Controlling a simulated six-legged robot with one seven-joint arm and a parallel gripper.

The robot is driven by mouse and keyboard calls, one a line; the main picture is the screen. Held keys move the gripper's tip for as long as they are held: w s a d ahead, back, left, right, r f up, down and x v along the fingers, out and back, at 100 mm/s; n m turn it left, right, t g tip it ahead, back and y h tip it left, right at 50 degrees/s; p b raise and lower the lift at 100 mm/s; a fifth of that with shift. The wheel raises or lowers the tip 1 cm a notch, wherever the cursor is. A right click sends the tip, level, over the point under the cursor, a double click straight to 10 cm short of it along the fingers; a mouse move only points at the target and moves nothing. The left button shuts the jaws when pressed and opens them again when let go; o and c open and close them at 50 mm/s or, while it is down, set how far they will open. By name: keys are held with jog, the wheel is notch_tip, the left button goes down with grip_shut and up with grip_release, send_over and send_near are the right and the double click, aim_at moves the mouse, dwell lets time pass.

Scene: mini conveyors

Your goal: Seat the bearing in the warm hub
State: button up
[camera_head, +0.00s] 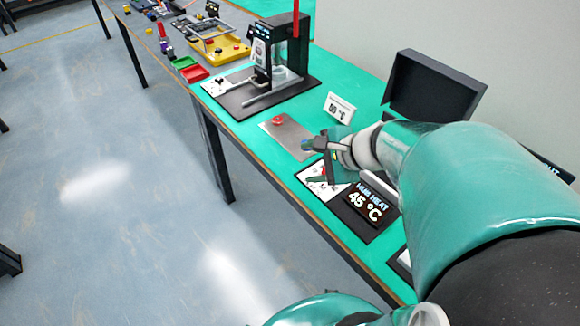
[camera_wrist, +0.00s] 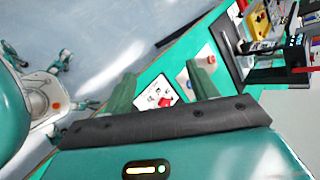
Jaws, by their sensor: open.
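My gripper (camera_head: 316,146) hangs over the teal bench, near the hub heat display (camera_head: 365,204), which reads 45 °C.
A grey metal plate (camera_head: 293,143) with a red knob (camera_head: 278,120) lies left of my gripper, before a small temperature sign (camera_head: 340,108). A black open box (camera_head: 432,90) stands behind. A black press (camera_head: 280,50) and coloured trays (camera_head: 194,73) stand farther along the bench.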

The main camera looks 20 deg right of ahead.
jog(key=s+a+r+n+g+h, duration=0.2)
jog(key=s+a+r+n+h, duration=0.2)
jog(key=n, duration=1.4)
jog(key=s+a+r, duration=0.2)
jog(key=s+a, duration=0.2)
jog(key=s, duration=0.1)
jog(key=shift+r+g+h, duration=0.3)
jog(key=shift+s, duration=0.1)
